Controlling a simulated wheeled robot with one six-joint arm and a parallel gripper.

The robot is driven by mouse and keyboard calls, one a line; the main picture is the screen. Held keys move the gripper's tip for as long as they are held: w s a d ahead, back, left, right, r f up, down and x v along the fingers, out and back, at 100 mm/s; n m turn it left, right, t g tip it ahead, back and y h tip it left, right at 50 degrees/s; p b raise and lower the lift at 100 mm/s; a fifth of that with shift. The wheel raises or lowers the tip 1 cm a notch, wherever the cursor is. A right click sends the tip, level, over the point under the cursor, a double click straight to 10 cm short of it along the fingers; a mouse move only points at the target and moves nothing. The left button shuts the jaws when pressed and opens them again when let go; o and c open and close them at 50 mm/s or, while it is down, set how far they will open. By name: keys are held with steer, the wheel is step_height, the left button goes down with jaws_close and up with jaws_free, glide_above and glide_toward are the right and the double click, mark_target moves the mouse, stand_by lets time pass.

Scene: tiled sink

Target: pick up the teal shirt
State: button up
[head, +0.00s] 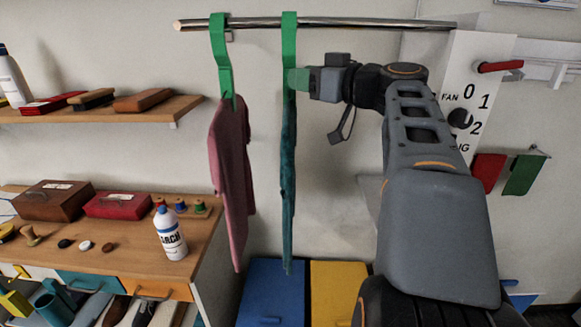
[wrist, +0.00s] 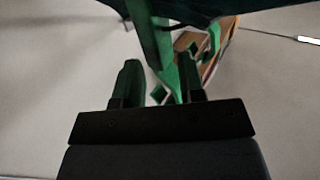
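The teal shirt (head: 288,190) hangs edge-on from a green hanger (head: 289,45) on the metal rail, and its dark cloth fills the top of the wrist view (wrist: 205,12). My gripper (head: 297,79) has green fingers and reaches in from the right at the hanger's lower part, above most of the shirt. In the wrist view its two fingers (wrist: 159,78) stand apart, with green hanger parts just ahead and between them. I cannot tell whether either finger touches the hanger. The gripper is open.
A pink shirt (head: 230,175) hangs on another green hanger to the left. The metal rail (head: 350,23) runs above. A shelf (head: 100,108) and a wooden counter (head: 130,245) with a bottle (head: 170,235) are at left. Blue (head: 270,293) and yellow (head: 338,293) boxes stand below.

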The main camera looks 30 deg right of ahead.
steer(key=shift+p+x, duration=0.6)
steer(key=shift+x, duration=1.4)
jaws_close()
